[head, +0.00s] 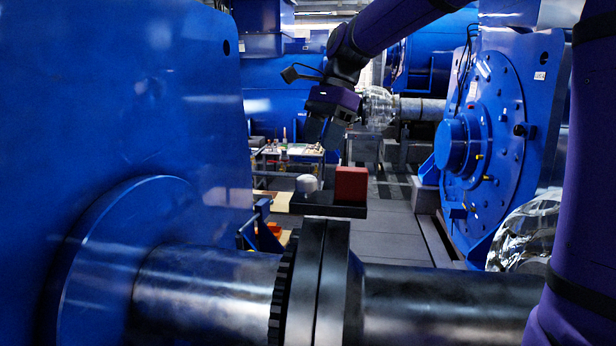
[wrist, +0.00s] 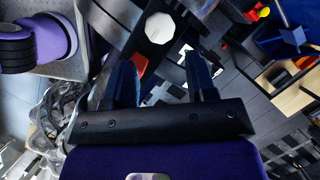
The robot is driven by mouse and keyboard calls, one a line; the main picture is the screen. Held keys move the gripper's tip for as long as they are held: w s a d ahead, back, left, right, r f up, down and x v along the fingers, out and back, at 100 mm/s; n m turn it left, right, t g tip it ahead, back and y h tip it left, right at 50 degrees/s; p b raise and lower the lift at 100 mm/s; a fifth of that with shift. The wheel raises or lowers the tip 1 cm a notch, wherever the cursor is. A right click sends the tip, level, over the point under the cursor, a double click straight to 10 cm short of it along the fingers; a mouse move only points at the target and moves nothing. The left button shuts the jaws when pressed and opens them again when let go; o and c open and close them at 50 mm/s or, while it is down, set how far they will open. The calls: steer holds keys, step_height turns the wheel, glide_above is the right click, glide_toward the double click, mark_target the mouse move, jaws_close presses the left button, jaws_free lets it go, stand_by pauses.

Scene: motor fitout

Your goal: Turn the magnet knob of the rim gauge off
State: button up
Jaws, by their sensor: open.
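A dark bar (head: 322,205) above the shaft coupling carries a red block (head: 351,184) and a pale rounded knob (head: 307,183), which looks like the magnet knob of the rim gauge. In the wrist view the knob is a white many-sided face (wrist: 160,28), beyond the fingertips and between their lines. A bit of red (wrist: 140,67) shows beside the left finger there. My gripper (head: 323,140) points down above the knob, apart from it. In the wrist view my gripper (wrist: 161,72) has its fingers wide apart with nothing between them. The knob's setting cannot be read.
A large blue housing (head: 130,90) fills the left, with a steel shaft (head: 205,290) and dark toothed coupling (head: 318,285) in front. A blue flanged machine (head: 500,120) stands at right. A cluttered workbench (head: 290,152) is behind. Grey floor (head: 390,235) lies open between.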

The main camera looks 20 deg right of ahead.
mark_target(308, 177)
steer(key=x, duration=0.8)
steer(key=shift+f, duration=0.15)
steer(key=shift+c, duration=0.3)
steer(key=c, duration=0.6)
